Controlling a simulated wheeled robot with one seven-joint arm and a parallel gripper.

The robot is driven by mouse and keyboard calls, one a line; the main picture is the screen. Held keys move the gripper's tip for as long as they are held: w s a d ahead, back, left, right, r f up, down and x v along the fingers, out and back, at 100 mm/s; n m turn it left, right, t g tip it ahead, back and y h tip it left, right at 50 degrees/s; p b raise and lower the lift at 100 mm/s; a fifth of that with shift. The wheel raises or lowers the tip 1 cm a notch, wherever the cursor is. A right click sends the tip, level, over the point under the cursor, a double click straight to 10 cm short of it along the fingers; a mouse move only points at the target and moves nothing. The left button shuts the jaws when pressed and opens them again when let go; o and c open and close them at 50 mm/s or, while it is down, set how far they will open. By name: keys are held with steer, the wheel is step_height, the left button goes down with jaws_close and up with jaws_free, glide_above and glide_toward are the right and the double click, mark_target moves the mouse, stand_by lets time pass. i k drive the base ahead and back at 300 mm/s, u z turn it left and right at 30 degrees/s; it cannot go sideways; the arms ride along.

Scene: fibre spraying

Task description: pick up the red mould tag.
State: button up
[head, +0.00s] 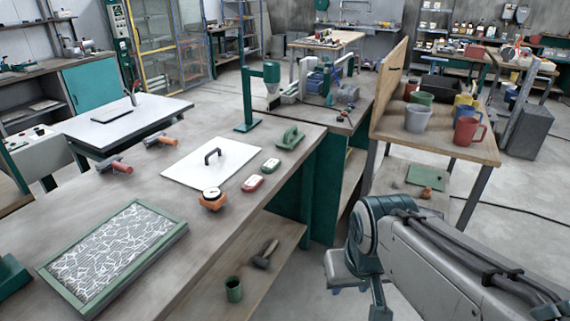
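The red mould tag (253,183) looks like a small red block with a pale top face. It lies on the grey workbench (235,241) near its right edge. A similar green tag (271,166) lies just behind it, and an orange piece with a round dial-like top (212,199) sits in front of it to the left. My gripper (358,296) hangs at the lower right, off the bench and apart from the red tag. Its fingertips are partly cut off by the frame's lower edge, so its opening is unclear.
A white board with a black handle (211,162) lies left of the tags, and a green float (290,137) behind them. A green-framed fibre panel (112,256) lies at the front left. A green stand (248,100) rises at the bench's back. A shelf below holds a hammer and cup.

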mark_target(253, 182)
steer(key=u, duration=0.05)
steer(key=i, duration=1.2)
steer(key=u, duration=0.65)
